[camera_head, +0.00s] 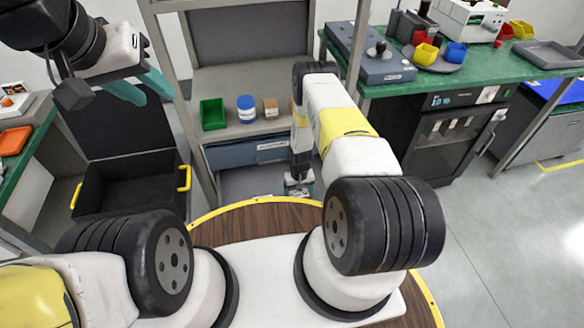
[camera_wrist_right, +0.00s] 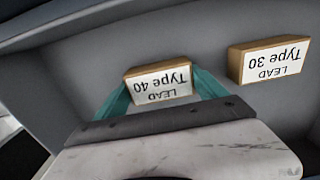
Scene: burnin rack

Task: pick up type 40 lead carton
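The type 40 lead carton (camera_wrist_right: 158,84) is a small brown box with a white label, upside down in the right wrist view. It is inside a grey drawer or bin. My right gripper (camera_wrist_right: 162,83) has one teal finger at each side of this carton, with no clear gap showing; I cannot tell whether they press on it. In the head view the right gripper (camera_head: 299,187) is low at the front of the rack, and the carton is not discernible there. My left gripper (camera_head: 156,99) is raised at the upper left, its teal fingers apart and empty.
A type 30 lead carton (camera_wrist_right: 270,61) stands to the right in the same grey space. Above, the rack shelf (camera_head: 228,78) holds a green bin (camera_head: 213,114), a blue-and-white tub (camera_head: 246,108) and a small brown box (camera_head: 271,107). A black crate (camera_head: 130,205) with yellow handles is at left.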

